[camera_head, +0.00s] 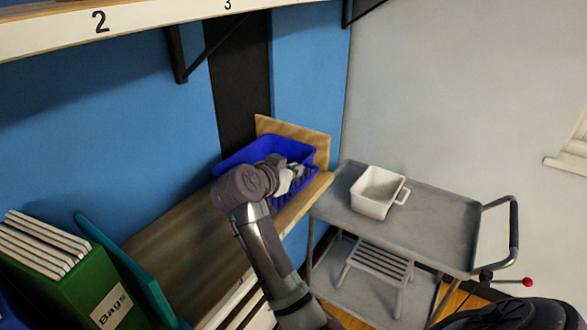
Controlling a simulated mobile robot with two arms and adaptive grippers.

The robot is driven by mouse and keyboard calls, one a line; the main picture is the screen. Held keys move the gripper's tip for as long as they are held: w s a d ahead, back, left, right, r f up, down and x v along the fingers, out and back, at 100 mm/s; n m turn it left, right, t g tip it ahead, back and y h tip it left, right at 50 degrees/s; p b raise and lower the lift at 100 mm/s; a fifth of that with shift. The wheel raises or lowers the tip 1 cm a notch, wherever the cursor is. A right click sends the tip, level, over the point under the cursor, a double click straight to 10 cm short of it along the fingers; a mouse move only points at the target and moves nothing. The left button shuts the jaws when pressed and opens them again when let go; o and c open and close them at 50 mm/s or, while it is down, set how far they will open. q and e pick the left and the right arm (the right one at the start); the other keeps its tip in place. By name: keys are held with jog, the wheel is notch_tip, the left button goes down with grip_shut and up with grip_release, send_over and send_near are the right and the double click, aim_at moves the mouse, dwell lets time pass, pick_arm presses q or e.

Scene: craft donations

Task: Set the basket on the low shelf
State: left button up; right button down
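A blue basket (238,159) is at the far right end of the wooden low shelf (165,245), close to the upright end board (322,146). I cannot tell whether its base rests on the shelf, because my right arm covers much of its front. My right gripper (291,178) is at the basket's near side, over its rim and wall. Its fingers are small and partly hidden, so I cannot tell whether they grip the basket. My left gripper is not in view.
A grey cart (440,222) stands right of the shelf, with a white handled bin (374,190) on top and a slatted stool (378,262) below. Green binders (75,290) and a teal board (125,270) occupy the shelf's near left. A numbered upper shelf (150,20) runs above.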

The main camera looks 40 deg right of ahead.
jog(key=c, duration=1.4)
grip_release()
jog(key=shift+o, duration=0.4)
jog(key=b+v, duration=0.2)
jog(key=v, duration=0.5)
jog(key=shift+a+r, duration=0.2)
jog(key=shift+a, duration=0.05)
jog(key=shift+s+f, duration=0.1)
jog(key=shift+s, duration=0.05)
